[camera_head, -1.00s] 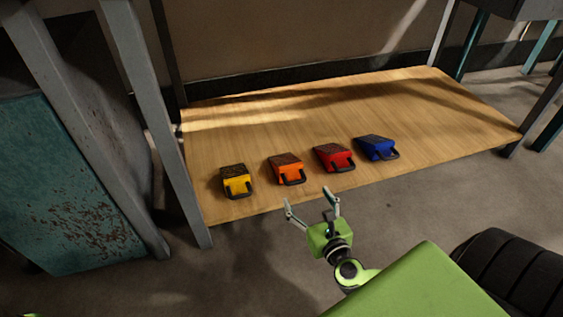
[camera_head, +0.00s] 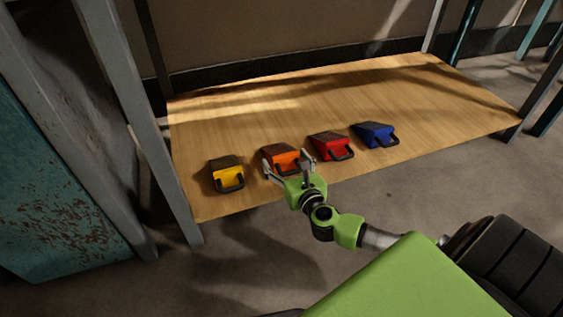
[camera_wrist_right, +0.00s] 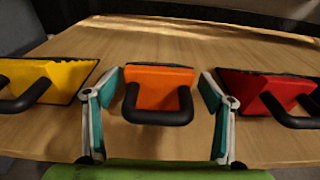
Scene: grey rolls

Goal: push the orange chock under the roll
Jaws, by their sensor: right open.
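The orange chock (camera_head: 284,156) sits on the wooden shelf, second from the left in a row. It has a dark top and a black handle facing me. In the right wrist view the orange chock (camera_wrist_right: 158,88) is centred between the fingers. My right gripper (camera_head: 288,163) is open, with one finger on each side of the chock's handle end. In the right wrist view the right gripper (camera_wrist_right: 158,90) shows gaps between the fingertips and the chock. No roll can be made out in these views. My left gripper is not in view.
A yellow chock (camera_head: 227,174) stands left of the orange one; a red chock (camera_head: 330,145) and a blue chock (camera_head: 375,134) stand to the right. The wooden shelf (camera_head: 300,100) is bare behind them. A grey post (camera_head: 150,130) rises at its left edge.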

